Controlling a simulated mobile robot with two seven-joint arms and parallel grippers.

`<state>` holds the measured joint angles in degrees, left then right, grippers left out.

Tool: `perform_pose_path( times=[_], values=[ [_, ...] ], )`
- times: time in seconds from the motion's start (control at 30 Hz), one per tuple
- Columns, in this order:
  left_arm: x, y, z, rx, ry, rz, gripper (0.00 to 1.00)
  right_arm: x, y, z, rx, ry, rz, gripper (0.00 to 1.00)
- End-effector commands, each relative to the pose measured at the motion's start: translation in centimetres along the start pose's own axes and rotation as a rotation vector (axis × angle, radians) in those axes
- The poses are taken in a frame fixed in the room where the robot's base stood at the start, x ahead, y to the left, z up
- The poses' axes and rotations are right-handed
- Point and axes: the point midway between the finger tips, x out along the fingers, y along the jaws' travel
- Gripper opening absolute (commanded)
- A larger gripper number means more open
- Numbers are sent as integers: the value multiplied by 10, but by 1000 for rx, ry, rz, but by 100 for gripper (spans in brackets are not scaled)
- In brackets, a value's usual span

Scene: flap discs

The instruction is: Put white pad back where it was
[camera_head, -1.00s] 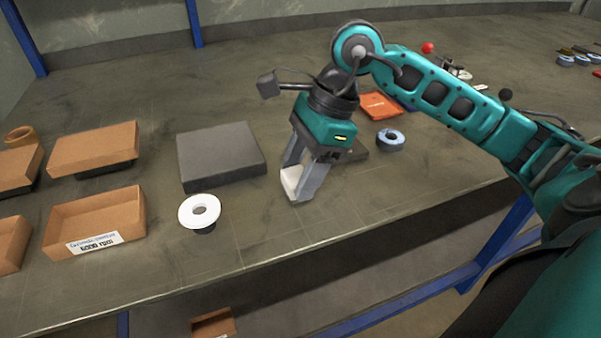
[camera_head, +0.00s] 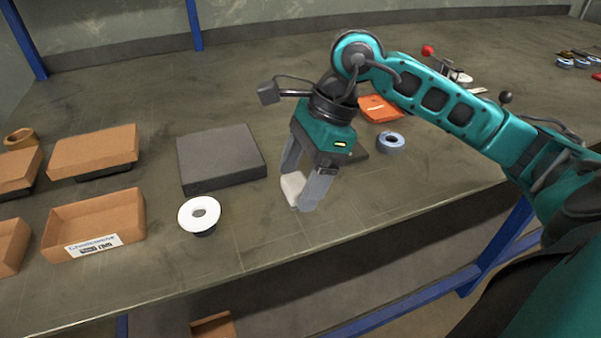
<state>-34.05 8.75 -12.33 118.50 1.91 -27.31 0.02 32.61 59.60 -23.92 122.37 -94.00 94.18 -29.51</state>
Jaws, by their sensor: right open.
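The white pad (camera_head: 291,188) is a small pale block low between the fingers of my right gripper (camera_head: 298,186), near the front edge of the table. My right gripper points down and is open around the pad, with one finger on its far left side and the other on its right. The fingers partly hide the pad, and I cannot tell whether either touches it. My left gripper is not in view.
A dark grey block (camera_head: 220,158) and a white ring (camera_head: 198,213) on a dark base stand left of the gripper. Open brown boxes (camera_head: 95,215) stand at far left. A blue-grey ring (camera_head: 391,142) and orange packet (camera_head: 379,109) lie to the right.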

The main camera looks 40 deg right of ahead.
Motion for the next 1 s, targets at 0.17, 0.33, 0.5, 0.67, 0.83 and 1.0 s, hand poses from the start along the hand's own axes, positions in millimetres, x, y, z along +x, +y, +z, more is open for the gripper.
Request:
perform_pose_path(
  times=[0.17, 0.33, 0.5, 0.67, 0.83, 1.0],
  values=[
    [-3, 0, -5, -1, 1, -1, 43, -28, -1, 1, 0, 1, -5, 80],
    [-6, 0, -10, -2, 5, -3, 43, -67, -1, 1, 0, 0, -6, 80],
    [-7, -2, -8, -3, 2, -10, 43, -100, -1, 1, 1, -1, -3, 80],
    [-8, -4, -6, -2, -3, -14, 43, -117, 0, 1, 1, 0, -2, 80],
    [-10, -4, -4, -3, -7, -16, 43, -122, 0, 0, 0, 0, 0, 80],
    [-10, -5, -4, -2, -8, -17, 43, -122, 0, 0, 0, 0, 0, 80]
  ],
)
